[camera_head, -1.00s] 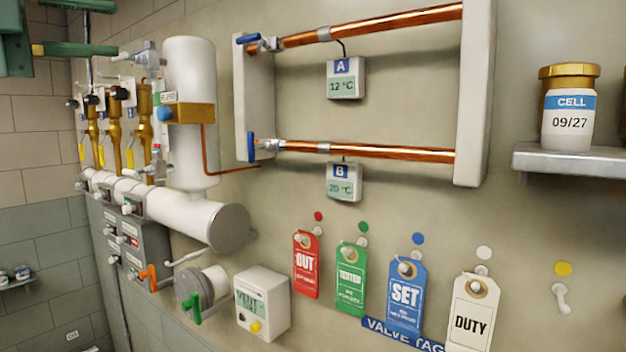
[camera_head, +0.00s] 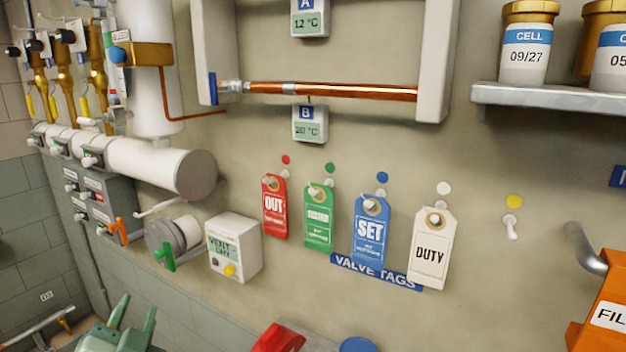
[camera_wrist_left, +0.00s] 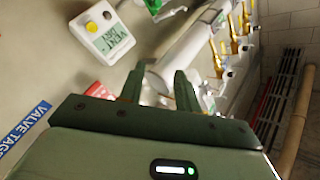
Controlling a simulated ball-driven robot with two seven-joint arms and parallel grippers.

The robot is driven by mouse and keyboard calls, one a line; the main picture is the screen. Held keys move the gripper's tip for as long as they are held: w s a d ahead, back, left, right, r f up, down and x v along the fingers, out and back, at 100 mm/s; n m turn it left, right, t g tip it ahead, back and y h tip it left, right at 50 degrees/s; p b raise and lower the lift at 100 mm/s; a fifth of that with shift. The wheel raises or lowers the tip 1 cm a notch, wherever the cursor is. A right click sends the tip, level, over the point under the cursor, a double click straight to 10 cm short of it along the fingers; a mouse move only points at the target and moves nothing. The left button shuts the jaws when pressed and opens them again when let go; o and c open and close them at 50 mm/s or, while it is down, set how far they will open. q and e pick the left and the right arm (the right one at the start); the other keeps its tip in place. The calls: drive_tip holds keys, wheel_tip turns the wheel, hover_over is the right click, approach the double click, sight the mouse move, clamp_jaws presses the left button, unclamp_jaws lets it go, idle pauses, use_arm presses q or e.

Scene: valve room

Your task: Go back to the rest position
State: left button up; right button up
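My left gripper (camera_head: 134,322) shows at the bottom left of the head view, low in front of the wall. Its two green fingers stand apart with nothing between them. In the left wrist view the same gripper (camera_wrist_left: 158,90) has its fingers spread and empty. My right gripper is in neither view.
The white vent box (camera_head: 234,247) and hanging tags, such as the red OUT tag (camera_head: 275,208), are on the wall. A shelf (camera_head: 550,98) holds jars. A red object (camera_head: 279,339) and an orange box (camera_head: 603,305) stand along the lower edge.

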use_arm(q)
drive_tip(key=s+a+f+m+g, duration=0.1)
drive_tip(key=s+f+g, duration=1.1)
drive_tip(key=s+f, duration=0.8)
drive_tip(key=s+d+f+g+h+b, duration=0.1)
drive_tip(key=s+d+f+b, duration=0.1)
drive_tip(key=f, duration=1.4)
drive_tip(key=s+d+f+g+h+b, duration=0.1)
drive_tip(key=s+d+f+h+b, duration=0.1)
drive_tip(key=f, duration=1.4)
drive_tip(key=s+f+n+g+h+b, duration=0.1)
drive_tip(key=s+f+n+g+b, duration=0.2)
drive_tip(key=s+f, duration=1.4)
drive_tip(key=shift+s, duration=1.15)
